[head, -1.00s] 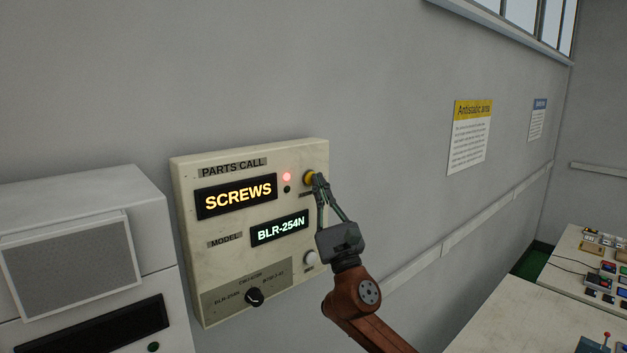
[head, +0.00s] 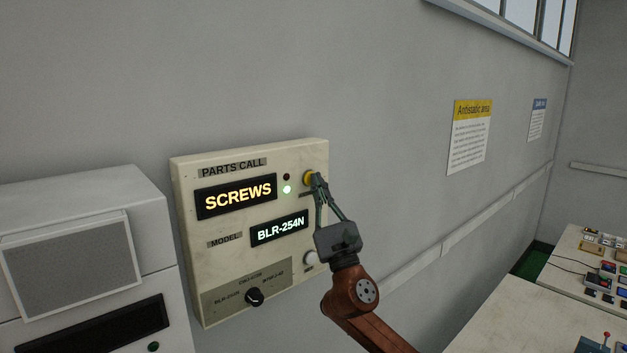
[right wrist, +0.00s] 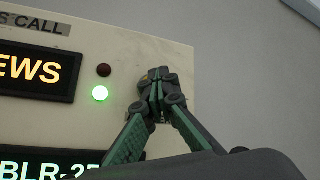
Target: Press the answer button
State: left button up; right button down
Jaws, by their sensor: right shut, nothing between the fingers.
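The parts call panel (head: 190,255) hangs on the wall, with an amber display reading SCREWS (head: 238,196) and a green display reading BLR-254N (head: 280,228). A yellow button (head: 308,178) is at its upper right. My right gripper (head: 317,180) is shut and empty, its fingertips at the yellow button and seemingly touching it. In the right wrist view the fingertips (right wrist: 155,80) hide nearly all of the button. The green lamp (head: 287,189) is lit and the red lamp (head: 286,177) above it is dark. My left gripper is not in view.
A white button (head: 310,258) and a black selector knob (head: 255,296) are lower on the panel. A pale cabinet (head: 150,215) stands at the left. A bench (head: 520,318) with small devices is at the right. The wall above the panel is clear.

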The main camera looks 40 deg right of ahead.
jog(key=shift+s+d, duration=0.1)
jog(key=shift+s, duration=0.7)
jog(key=shift+f, duration=0.1)
jog(key=shift+s+d, duration=0.2)
jog(key=shift+s, duration=2.25)
